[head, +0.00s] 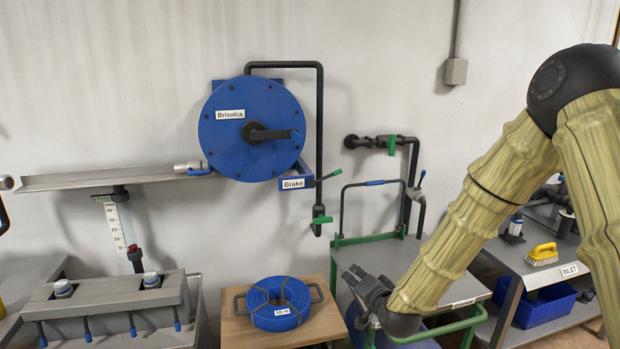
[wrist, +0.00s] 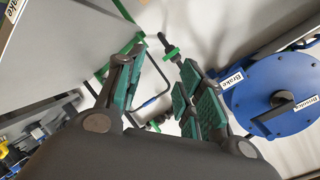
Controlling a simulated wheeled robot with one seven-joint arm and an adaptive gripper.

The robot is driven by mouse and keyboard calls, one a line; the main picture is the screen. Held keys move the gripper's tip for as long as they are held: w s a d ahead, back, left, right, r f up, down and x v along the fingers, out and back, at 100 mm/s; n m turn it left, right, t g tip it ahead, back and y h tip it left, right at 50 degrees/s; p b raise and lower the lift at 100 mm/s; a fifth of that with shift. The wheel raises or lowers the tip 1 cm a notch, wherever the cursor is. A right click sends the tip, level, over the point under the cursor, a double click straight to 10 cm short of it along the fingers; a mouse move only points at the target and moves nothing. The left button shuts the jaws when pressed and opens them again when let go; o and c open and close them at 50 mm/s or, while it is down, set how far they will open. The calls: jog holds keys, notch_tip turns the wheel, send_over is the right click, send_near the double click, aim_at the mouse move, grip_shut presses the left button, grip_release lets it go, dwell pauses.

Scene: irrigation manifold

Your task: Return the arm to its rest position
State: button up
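My gripper (head: 362,287) is at the end of my arm, low in the middle of the head view, above the green-framed cart's left side. In the wrist view my gripper (wrist: 160,95) shows its two green-padded fingers spread apart with nothing between them. The arm comes down from the upper right in the head view, bent at a dark joint. The gripper appears apart from the coiled blue hose (head: 279,303) to its left.
A blue reel (head: 230,140) labelled Brisolca hangs on the wall, with a brake lever (head: 325,178) beside it. The green-framed cart (head: 345,262) stands under the gripper. A shelf with a yellow brush (head: 543,255) and blue bin (head: 545,305) is at right. A grey manifold box (head: 110,300) is at left.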

jog(key=s+d+f+n+g+h, duration=0.15)
jog(key=s+f+g, duration=0.25)
jog(key=s+f, duration=0.8)
jog(key=s+d+f+n+g, duration=0.3)
jog(key=s+f, duration=0.8)
jog(key=f, duration=0.3)
jog(key=s+d+f+n+g, duration=0.1)
jog(key=s+f+g, duration=0.1)
jog(key=s, duration=0.7)
jog(key=s+d+f+n+g+h, duration=0.1)
jog(key=s+f, duration=0.3)
jog(key=s, duration=0.5)
jog(key=s+d+f+n+g+h, duration=0.1)
jog(key=s+d+f+g, duration=0.2)
jog(key=s, duration=0.5)
jog(key=shift+s+d+f+g, duration=0.15)
jog(key=shift+s+g, duration=0.15)
jog(key=shift+s, duration=0.1)
